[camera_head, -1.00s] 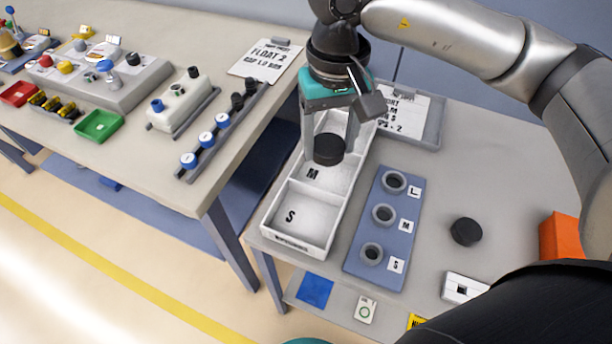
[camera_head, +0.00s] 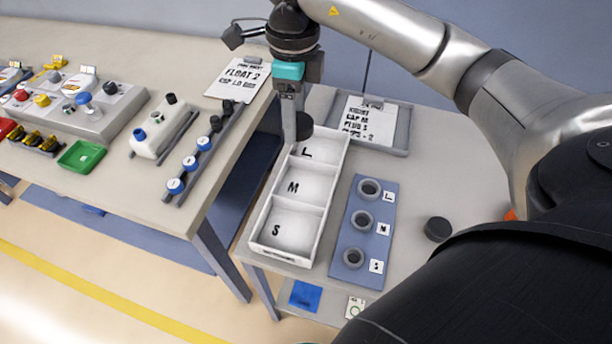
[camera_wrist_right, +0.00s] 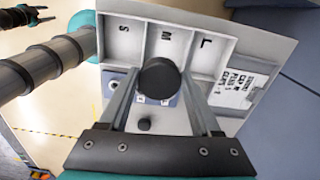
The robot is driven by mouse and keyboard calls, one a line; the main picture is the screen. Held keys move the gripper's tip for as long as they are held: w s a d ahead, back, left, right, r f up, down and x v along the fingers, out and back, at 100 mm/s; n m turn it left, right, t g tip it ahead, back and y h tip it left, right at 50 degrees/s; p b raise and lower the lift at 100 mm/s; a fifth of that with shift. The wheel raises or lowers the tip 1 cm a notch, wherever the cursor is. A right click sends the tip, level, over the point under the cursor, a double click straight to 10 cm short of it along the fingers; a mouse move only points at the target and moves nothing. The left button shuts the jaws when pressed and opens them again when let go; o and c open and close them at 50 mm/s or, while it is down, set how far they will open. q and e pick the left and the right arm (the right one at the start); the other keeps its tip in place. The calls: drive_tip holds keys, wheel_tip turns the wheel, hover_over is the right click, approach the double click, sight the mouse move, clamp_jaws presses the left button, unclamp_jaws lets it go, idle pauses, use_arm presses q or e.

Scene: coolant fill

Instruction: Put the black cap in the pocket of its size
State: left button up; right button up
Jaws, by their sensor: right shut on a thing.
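My right gripper (camera_head: 290,122) is shut on a black round cap (camera_head: 304,126). It holds the cap raised at the far end of the white tray, by the L pocket. The right wrist view shows the cap (camera_wrist_right: 158,77) between the two fingers (camera_wrist_right: 158,98). The white tray (camera_head: 259,236) has three pockets in a row: L (camera_head: 318,152) at the far end, M (camera_head: 304,187) in the middle, S (camera_head: 288,231) nearest. The visible pocket floors are empty; the cap and finger partly cover the far end.
A blue board (camera_head: 347,266) with three grey rings labelled L, M and S lies right of the tray. Another black disc (camera_head: 438,229) lies farther right. A clipboard (camera_head: 371,121) lies behind. A second table (camera_head: 150,200) stands left across a gap.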

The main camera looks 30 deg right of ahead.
drive_tip(key=m, duration=0.2)
drive_tip(key=d+m, duration=0.1)
drive_tip(key=m, duration=0.1)
drive_tip(key=d+m+p, duration=0.1)
drive_tip(key=m, duration=0.1)
drive_tip(key=shift+w+r+m, duration=0.3)
drive_tip(key=shift+w+r, duration=0.05)
drive_tip(key=shift+d+m, duration=0.1)
drive_tip(key=shift+m, duration=0.2)
drive_tip(key=shift+f, duration=0.35)
wheel_tip(320, 180, down, 15)
drive_tip(key=shift+f+b, duration=0.1)
drive_tip(key=shift+b, duration=0.45)
drive_tip(key=shift+f, duration=2.05)
drive_tip(key=shift+f, duration=0.1)
drive_tip(key=o, duration=1)
drive_tip(key=shift+f+b, duration=0.1)
drive_tip(key=shift+b, duration=0.25)
drive_tip(key=o, duration=0.5)
drive_tip(key=shift+c, duration=0.2)
